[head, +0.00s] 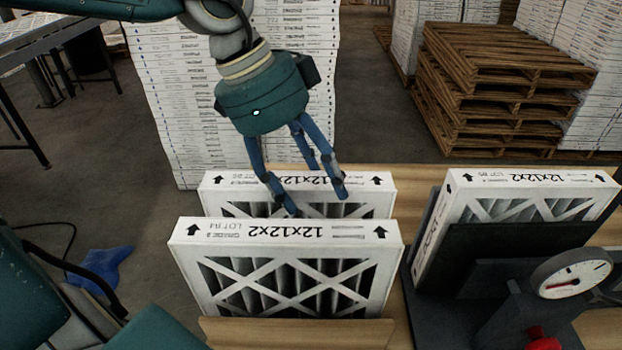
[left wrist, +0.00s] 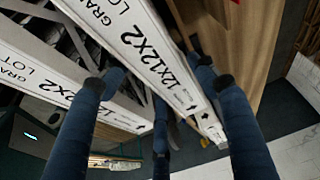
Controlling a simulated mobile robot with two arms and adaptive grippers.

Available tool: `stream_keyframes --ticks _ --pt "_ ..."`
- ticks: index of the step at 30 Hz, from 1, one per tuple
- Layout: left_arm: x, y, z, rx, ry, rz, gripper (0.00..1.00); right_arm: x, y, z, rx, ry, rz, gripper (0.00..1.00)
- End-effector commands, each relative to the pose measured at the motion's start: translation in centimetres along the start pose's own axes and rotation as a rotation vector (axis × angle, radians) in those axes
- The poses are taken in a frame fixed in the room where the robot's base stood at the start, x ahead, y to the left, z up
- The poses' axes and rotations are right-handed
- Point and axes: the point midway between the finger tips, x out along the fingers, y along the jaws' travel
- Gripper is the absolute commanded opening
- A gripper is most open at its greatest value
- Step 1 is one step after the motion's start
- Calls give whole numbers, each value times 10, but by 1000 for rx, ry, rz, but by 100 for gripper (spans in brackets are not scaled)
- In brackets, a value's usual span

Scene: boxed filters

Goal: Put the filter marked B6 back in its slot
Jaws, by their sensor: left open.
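Two white-framed pleated filters stand upright one behind the other on a wooden surface: a front filter (head: 290,230) and a rear filter (head: 222,180). A third filter (head: 530,180) stands upright in a dark fixture (head: 490,245) at the right. All are printed 12x12x2 with small lot marks. I cannot read surely which is B6. My left gripper (head: 315,200) is open, its fingers reaching down around the rear filter's top edge. In the left wrist view this filter (left wrist: 140,45) runs between the blue fingers (left wrist: 160,80). Its lower part is hidden in the head view.
A round gauge (head: 572,273) and a red knob (head: 542,340) are at the front right. A wooden board (head: 295,333) stands before the front filter. Stacked boxes (head: 165,110) and pallets (head: 500,90) stand behind. A gap separates the filter pair from the fixture.

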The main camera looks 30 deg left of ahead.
Motion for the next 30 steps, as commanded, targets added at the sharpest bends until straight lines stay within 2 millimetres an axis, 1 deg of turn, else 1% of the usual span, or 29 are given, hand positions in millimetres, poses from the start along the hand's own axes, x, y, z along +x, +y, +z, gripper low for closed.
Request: stream_keyframes --ticks 1,2,10,14,17,24,27,30 --pt "0 0 0 0 0 0 74 0 -1 0 0 0 -1 0" --pt "0 0 0 0 0 0 78 0 -1 0 0 0 -1 0" --pt "0 0 0 0 0 0 78 0 0 0 0 0 0 0" --pt "-8 -1 0 -1 1 -3 78 0 1 0 0 0 1 0" --pt "-24 -2 -1 0 2 -5 78 0 0 0 0 0 0 0" --pt "-76 -2 -1 -1 3 -6 78 0 0 0 0 0 0 0" --pt "-94 -1 0 0 2 -4 78 0 0 0 0 0 0 0" --pt "-108 -1 0 -1 1 -4 78 0 0 0 0 0 0 0"
